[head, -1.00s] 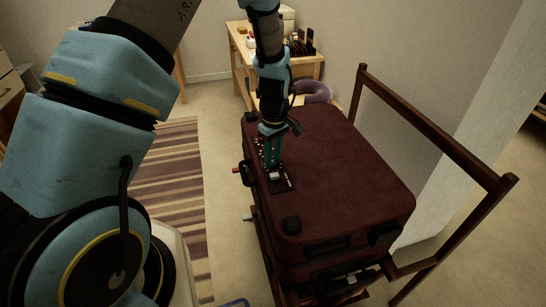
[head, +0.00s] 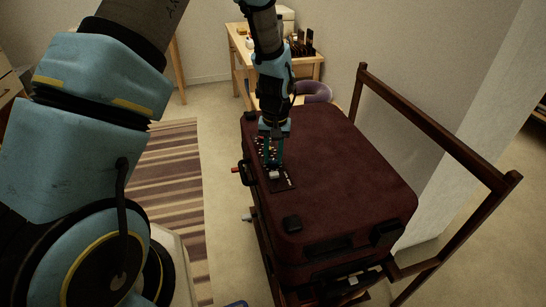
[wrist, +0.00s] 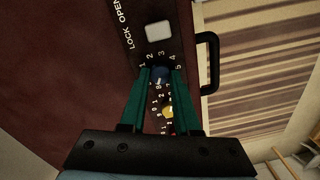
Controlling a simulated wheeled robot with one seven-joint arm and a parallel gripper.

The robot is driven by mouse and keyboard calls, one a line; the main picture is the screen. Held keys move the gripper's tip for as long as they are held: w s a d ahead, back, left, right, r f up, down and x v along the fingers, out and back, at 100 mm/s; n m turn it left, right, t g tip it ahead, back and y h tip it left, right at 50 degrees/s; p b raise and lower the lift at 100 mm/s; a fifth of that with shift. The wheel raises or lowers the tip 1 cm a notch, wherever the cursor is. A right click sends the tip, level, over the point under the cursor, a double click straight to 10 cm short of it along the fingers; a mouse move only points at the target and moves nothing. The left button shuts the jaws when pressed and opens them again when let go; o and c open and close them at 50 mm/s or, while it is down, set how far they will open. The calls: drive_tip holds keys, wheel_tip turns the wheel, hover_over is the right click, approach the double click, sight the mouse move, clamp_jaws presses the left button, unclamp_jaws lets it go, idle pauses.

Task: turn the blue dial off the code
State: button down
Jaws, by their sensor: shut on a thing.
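The blue dial (wrist: 160,73) is on the black lock panel (wrist: 128,13) of the dark red suitcase (head: 345,175). White numbers ring the dial, with 1 to 5 along its upper side in the wrist view. My gripper (wrist: 161,77) has its two green fingers on either side of the blue dial, shut on it. I cannot tell clearly which number the dial points to. In the head view my gripper (head: 272,163) points down at the panel, and its fingers hide the blue dial there.
A yellow dial (wrist: 167,111) and a partly hidden red dial (wrist: 173,129) sit close by between the fingers. A pale square button (wrist: 158,31) is beyond the blue dial. A black handle (wrist: 209,64) stands out at the suitcase's side. A wooden rack (head: 435,135) borders the suitcase.

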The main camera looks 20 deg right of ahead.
sight(275, 161)
drive_tip(key=m, duration=0.4)
drive_tip(key=shift+m, duration=0.4)
idle(0.4)
drive_tip(key=c, duration=0.6)
unclamp_jaws()
drive_tip(key=shift+c, duration=0.2)
wheel_tip(275, 161, up, 11)
drive_tip(key=b, duration=0.2)
drive_tip(key=shift+s+d, duration=0.15)
drive_tip(key=shift+s, duration=0.05)
drive_tip(key=shift+f, duration=0.1)
